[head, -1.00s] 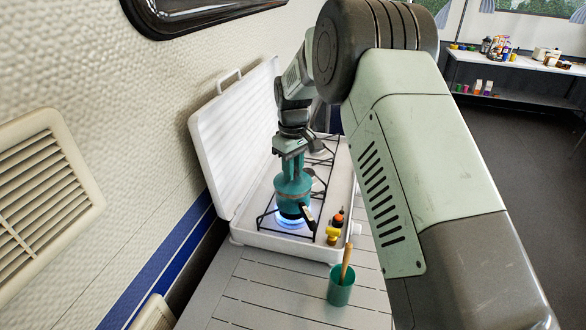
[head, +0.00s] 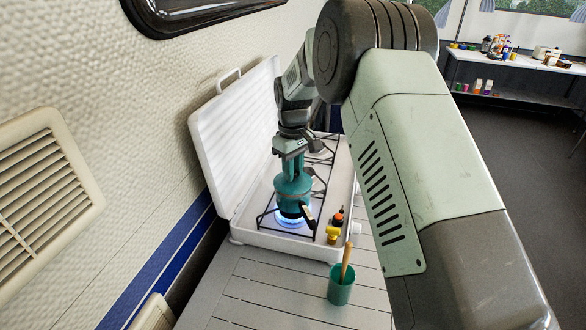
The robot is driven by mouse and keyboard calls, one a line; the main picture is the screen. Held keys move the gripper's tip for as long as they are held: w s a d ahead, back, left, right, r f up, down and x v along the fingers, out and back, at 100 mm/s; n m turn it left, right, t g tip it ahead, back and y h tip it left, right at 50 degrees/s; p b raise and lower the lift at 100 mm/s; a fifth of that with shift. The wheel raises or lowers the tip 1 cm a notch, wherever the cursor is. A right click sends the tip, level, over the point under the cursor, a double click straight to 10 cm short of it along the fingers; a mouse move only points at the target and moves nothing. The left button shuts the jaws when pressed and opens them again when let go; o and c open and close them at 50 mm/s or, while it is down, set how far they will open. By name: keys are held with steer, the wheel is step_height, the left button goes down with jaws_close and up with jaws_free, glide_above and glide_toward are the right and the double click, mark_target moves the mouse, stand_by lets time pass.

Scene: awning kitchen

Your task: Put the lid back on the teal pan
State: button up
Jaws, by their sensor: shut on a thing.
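The teal pan (head: 293,203) stands on the lit front burner of the white camping stove, with its dark handle (head: 308,217) pointing toward the front right. My gripper (head: 290,164) is directly above the pan, pointing down, with its fingers shut. A teal piece, which looks like the lid (head: 292,183), is under the fingertips at the top of the pan. I cannot tell from this view whether the lid sits flush on the rim.
A blue flame (head: 292,219) burns under the pan. The stove's raised white cover (head: 237,135) stands close on the left. Small yellow and orange-black items (head: 334,232) are at the stove's front right. A green cup (head: 341,287) with a wooden-handled tool stands on the slatted table (head: 265,290).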

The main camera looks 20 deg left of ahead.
stand_by(0.3)
steer(key=o, duration=1.3)
steer(key=shift+o, duration=0.2)
steer(key=shift+r, duration=0.1)
steer(key=shift+r, duration=2.4)
steer(key=shift+c, duration=0.4)
jaws_close()
steer(key=shift+f, duration=0.15)
